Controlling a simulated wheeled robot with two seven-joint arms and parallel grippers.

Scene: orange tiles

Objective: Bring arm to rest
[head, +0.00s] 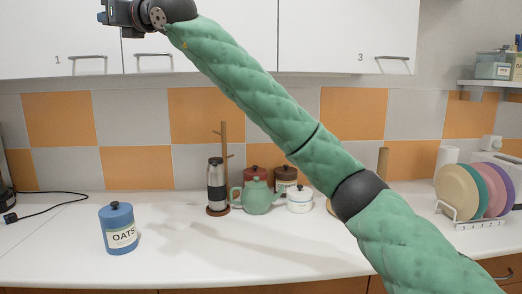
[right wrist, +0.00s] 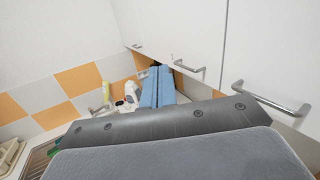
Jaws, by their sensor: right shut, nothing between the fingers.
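My right arm (head: 265,110), in a green quilted sleeve, reaches from the lower right up to the upper left in the head view. Its dark right gripper (head: 108,13) is raised in front of the white wall cabinets, high above the counter and clear of the objects there. The gripper is shut and empty. In the right wrist view two blue finger strips (right wrist: 157,87) lie side by side beyond a dark bar. My left gripper is in neither view.
On the white counter (head: 60,245) stand a blue oats jar (head: 117,228), a steel flask (head: 216,185), a green teapot (head: 258,196), a white pot (head: 299,199) and a plate rack (head: 471,219). Cabinet handles (head: 88,58) stick out near the raised gripper. The counter's front left is clear.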

